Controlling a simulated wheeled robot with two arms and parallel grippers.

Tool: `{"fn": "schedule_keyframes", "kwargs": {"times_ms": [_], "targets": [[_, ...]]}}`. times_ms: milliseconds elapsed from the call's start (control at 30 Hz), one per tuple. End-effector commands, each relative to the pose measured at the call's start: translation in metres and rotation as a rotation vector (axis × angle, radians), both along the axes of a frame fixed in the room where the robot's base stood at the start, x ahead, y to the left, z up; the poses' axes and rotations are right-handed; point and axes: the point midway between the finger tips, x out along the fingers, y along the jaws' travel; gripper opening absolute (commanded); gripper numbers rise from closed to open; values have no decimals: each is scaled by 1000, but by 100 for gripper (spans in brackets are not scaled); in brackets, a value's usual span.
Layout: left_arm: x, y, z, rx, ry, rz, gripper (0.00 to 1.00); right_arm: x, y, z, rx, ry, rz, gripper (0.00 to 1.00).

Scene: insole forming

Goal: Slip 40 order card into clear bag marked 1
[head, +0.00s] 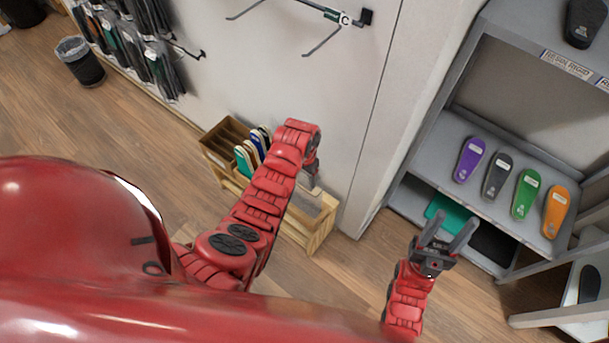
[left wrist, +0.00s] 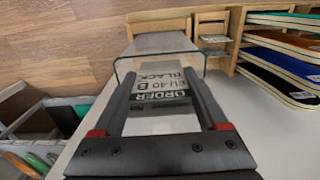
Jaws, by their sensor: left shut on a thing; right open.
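My left gripper (head: 312,176) is over the wooden rack by the wall, and its jaws also show in the left wrist view (left wrist: 159,76). It is shut on the order card (left wrist: 160,92), a pale card reading "ORDER", "40 B" and "BLACK", seen between the fingers. A clear sheet-like thing with a bright edge (left wrist: 160,54) lies just beyond the fingertips, overlapping the card's far end in the picture; I cannot tell whether they touch. No mark 1 is readable on it. My right gripper (head: 446,236) is open and empty in front of the shelves.
Grey shelves at right carry purple (head: 468,160), dark, green and orange insoles. A hook marked C (head: 335,17) is on the wall.

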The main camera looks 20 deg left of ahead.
Motion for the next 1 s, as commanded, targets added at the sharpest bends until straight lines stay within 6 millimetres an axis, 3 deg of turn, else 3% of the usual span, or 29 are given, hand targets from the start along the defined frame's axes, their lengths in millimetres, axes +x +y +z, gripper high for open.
{"fn": "schedule_keyframes", "kwargs": {"times_ms": [133, 167, 300, 667, 867, 1000], "targets": [[0, 0, 0, 0, 0, 0, 25, 0, 0, 0, 0, 0, 0, 50], [0, 0, 0, 0, 0, 0, 77, 0, 0, 0, 0, 0, 0, 50], [0, 0, 0, 0, 1, 0, 100, 0, 0, 0, 0, 0, 0, 50], [0, 0, 6, 0, 0, 0, 100, 0, 0, -1, 0, 0, 0, 50], [1, 0, 32, 1, -3, -1, 100, 0, 0, -6, 0, 0, 0, 50], [2, 1, 62, 1, -9, 0, 100, 0, 0, -10, 0, 0, 0, 50]]}}
